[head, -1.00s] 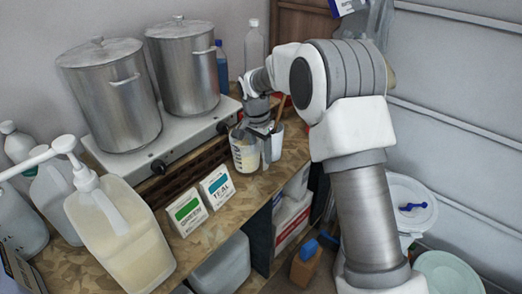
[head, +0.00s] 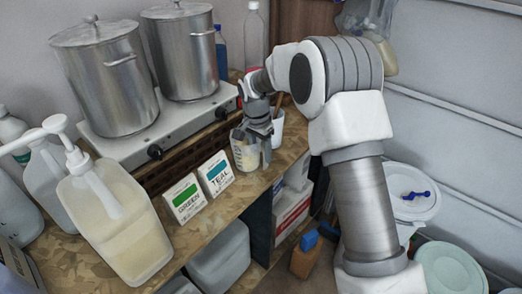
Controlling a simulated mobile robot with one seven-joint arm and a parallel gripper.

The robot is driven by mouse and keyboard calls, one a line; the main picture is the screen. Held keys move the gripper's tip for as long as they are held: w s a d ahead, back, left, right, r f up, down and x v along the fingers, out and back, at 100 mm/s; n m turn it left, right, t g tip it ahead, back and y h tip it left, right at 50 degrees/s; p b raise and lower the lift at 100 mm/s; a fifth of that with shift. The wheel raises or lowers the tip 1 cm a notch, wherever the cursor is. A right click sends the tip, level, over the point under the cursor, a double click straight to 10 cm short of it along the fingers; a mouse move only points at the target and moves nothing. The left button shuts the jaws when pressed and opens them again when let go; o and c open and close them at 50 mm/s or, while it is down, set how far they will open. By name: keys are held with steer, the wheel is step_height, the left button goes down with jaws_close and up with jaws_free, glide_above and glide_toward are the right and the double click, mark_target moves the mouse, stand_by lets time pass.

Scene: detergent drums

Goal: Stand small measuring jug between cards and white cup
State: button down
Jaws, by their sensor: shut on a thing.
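The small measuring jug (head: 244,154) is a clear cup with pale contents, on or just above the wooden counter; I cannot tell which. My gripper (head: 256,146) is shut on it from above, and its fingers hide part of the jug. The cards, a green one (head: 184,198) and a teal one (head: 215,173), stand upright to the left of the jug. The white cup (head: 277,128) is behind and right of the jug, partly hidden by my gripper, with a brown stick in it. The jug is between the teal card and the white cup.
Two steel pots (head: 108,78) stand on a white hotplate (head: 125,150) behind. A large pump jug (head: 118,225) is at the front left. The counter's front edge (head: 240,205) is close to the cards. White shelving boxes (head: 292,208) sit below.

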steer(key=shift+f+b, duration=0.3)
stand_by(0.9)
steer(key=shift+c, duration=1)
jaws_free()
steer(key=shift+r, duration=0.1)
step_height(320, 180, up, 16)
steer(key=s+a, duration=0.1)
steer(key=s, duration=0.1)
steer(key=s+d+r+n, duration=0.2)
steer(key=s+d+r, duration=0.3)
steer(key=r, duration=0.2)
steer(key=s+d+r+n+t, duration=0.25)
steer(key=s+d, duration=0.35)
steer(key=s, duration=0.3)
steer(key=s+d+f+n+t, duration=0.1)
steer(key=s+d+f, duration=0.1)
steer(key=s, duration=0.6)
steer(key=s+d+f+n+t, duration=0.1)
steer(key=s+d+f+n, duration=0.1)
steer(key=s, duration=0.7)
steer(key=d+f, duration=0.1)
steer(key=d, duration=0.1)
steer(key=shift+s+d+f+y, duration=0.2)
steer(key=shift+d+y, duration=0.15)
steer(key=shift+y, duration=0.05)
